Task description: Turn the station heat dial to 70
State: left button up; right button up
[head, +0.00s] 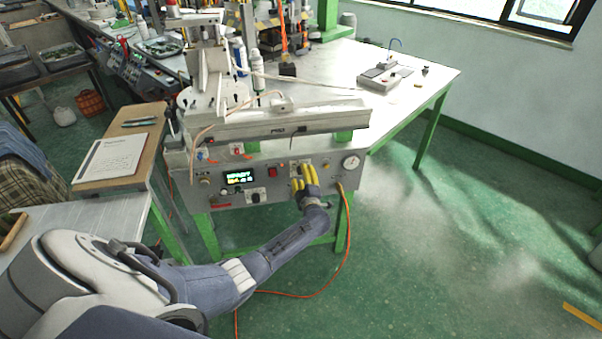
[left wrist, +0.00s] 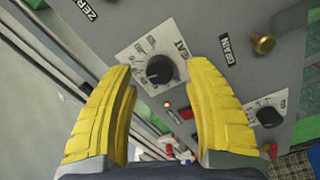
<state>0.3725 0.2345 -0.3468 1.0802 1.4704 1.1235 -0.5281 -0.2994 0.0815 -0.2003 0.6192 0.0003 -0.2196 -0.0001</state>
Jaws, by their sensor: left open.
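The heat dial (left wrist: 159,69) is a black round knob on a white scale plate, with the word HEAT beside it, on the station's grey front panel. Its pointer setting is too small to read. My left gripper (left wrist: 161,82) has its two yellow fingers open, one on each side of the dial in the picture; I cannot tell whether they touch the panel. In the head view the left gripper (head: 304,180) is at the right half of the station panel (head: 222,190) and hides the part behind it. My right gripper is not in view.
The panel also carries a lit display (head: 240,177), a red switch (head: 272,171) and a gauge (head: 351,162). Near the dial are a red lamp (left wrist: 167,104), a brass knob (left wrist: 263,44) by the DRAIN label and a second dial (left wrist: 268,115). An orange cable (head: 348,235) hangs at the right.

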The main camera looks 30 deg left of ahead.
pick_arm(q)
jog(key=v, duration=1)
jog(key=shift+a+r, duration=0.1)
